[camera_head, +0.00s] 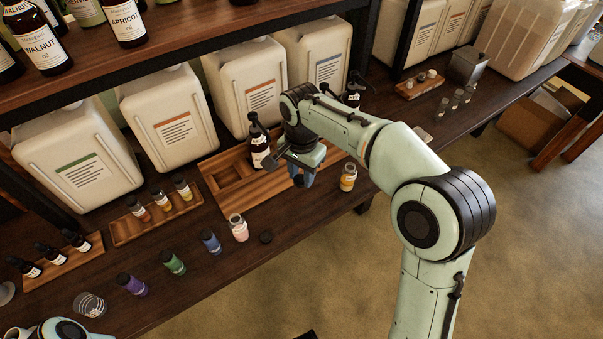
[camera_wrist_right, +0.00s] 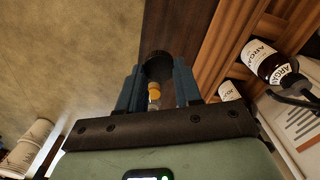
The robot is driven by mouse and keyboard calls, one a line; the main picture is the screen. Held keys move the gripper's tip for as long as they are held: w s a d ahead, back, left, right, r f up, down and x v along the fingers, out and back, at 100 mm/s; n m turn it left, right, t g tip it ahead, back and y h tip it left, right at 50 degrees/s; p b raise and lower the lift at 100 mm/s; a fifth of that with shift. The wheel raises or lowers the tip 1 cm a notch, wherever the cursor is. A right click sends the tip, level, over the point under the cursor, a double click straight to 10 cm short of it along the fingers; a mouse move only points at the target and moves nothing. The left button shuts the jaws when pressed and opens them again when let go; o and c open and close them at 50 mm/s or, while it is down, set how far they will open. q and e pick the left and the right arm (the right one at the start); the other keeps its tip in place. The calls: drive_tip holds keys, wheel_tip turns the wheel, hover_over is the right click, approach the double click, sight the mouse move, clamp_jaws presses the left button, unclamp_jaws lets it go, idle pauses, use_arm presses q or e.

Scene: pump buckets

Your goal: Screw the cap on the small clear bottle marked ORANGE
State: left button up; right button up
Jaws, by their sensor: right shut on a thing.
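A small clear bottle with orange contents (camera_head: 348,177) stands upright and uncapped near the table's front edge, right of my right gripper. Its label is too small to read. My right gripper (camera_head: 303,180) points down above the table, just left of this bottle. In the wrist view my right gripper (camera_wrist_right: 158,85) is shut on a dark round cap (camera_wrist_right: 158,65) at its fingertips. The orange bottle (camera_wrist_right: 154,93) shows between the fingers, apart from the cap. My left gripper is out of view; only part of my left arm shows at the bottom left.
A clear bottle with pinkish contents (camera_head: 238,228) stands open beside a loose black cap (camera_head: 266,237). Several capped coloured bottles line the front to the left. A wooden tray (camera_head: 232,202) holding a dark pump bottle (camera_head: 259,142) lies behind. Large white canisters (camera_head: 168,115) stand at the back.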

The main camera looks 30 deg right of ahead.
drive_tip(key=a+f+n, duration=0.1)
drive_tip(key=f+n, duration=0.3)
drive_tip(key=f, duration=0.1)
drive_tip(key=w+a+f+n, duration=0.1)
drive_tip(key=a+f+n, duration=0.1)
drive_tip(key=f+n, duration=0.2)
drive_tip(key=w+a+f+n, duration=0.1)
drive_tip(key=a+f+n, duration=0.1)
drive_tip(key=f, duration=0.5)
drive_tip(key=shift+w+a+f+n, duration=0.2)
drive_tip(key=shift+w+f+n, duration=0.05)
drive_tip(key=shift+n, duration=0.65)
drive_tip(key=shift+a+f+n, duration=0.1)
drive_tip(key=shift+f+n, duration=0.3)
drive_tip(key=shift+f, duration=0.1)
